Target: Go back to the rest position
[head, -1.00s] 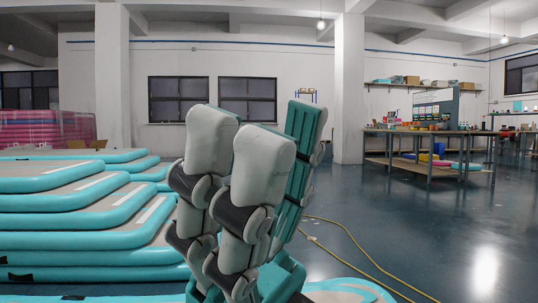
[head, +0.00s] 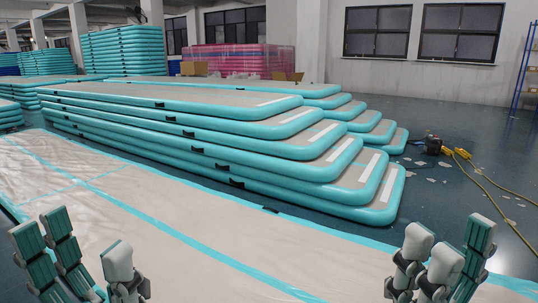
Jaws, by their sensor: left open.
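My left gripper (head: 86,256) is at the lower left of the head view, fingers pointing up. A clear gap separates its two teal-backed fingers from the grey-padded one, and nothing is between them. My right gripper (head: 459,252) is at the lower right, also with its fingers up. Two grey-padded fingers stand close beside a teal one and partly overlap it. I see no object in it, but the angle hides whether it is open or shut. Both grippers show in front of a long mat and appear apart from everything.
A long beige and teal mat (head: 150,215) lies across the foreground. Behind it is a large stack of teal inflatable tracks (head: 300,160). A black and yellow device (head: 433,144) with a yellow hose (head: 490,192) lies on the floor at right. Pink stacked mats (head: 235,58) stand behind.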

